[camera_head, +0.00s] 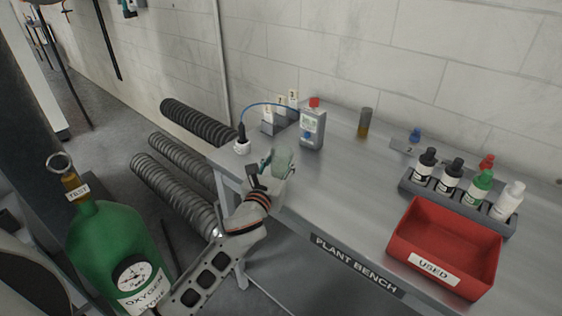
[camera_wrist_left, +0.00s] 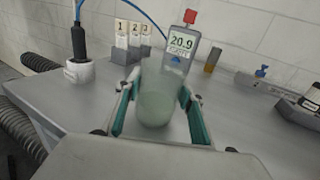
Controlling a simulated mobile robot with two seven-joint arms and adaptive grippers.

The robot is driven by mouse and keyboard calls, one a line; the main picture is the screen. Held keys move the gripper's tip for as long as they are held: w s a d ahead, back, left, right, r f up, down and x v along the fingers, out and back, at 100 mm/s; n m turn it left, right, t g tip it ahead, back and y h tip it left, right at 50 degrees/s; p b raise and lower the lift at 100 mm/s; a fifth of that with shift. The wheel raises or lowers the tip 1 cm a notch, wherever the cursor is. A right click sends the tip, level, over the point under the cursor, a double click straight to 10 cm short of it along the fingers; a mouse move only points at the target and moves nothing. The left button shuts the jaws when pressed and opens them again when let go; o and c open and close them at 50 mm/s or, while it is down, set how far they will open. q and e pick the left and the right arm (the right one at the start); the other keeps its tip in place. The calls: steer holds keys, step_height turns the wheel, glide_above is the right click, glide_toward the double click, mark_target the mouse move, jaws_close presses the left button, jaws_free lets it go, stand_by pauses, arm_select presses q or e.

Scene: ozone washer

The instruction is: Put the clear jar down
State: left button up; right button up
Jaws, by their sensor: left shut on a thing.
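The clear jar (camera_wrist_left: 157,103) is upright between the fingers of my left gripper (camera_wrist_left: 158,115) in the left wrist view. It looks translucent and pale green. In the head view my left gripper (camera_head: 277,165) is over the left front part of the plant bench (camera_head: 330,210), and the jar is mostly hidden by the fingers. The gripper is shut on the jar. I cannot tell whether the jar's base touches the bench top. My right gripper is not in view.
A grey meter (camera_head: 312,128) with a red top stands behind the jar. A white cup (camera_head: 242,146) holds a probe at the left corner. Numbered holders (camera_head: 280,112), an amber vial (camera_head: 365,122), a bottle rack (camera_head: 457,200) and a red "USED" bin (camera_head: 445,245) are also on the bench. The middle is clear.

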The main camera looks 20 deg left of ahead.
arm_select(q)
steer(key=shift+r, duration=0.1)
steer(key=o, duration=1.3)
steer(key=shift+f, duration=0.2)
steer(key=shift+r, duration=0.15)
steer(key=s, duration=1.2)
steer(key=shift+d, duration=0.25)
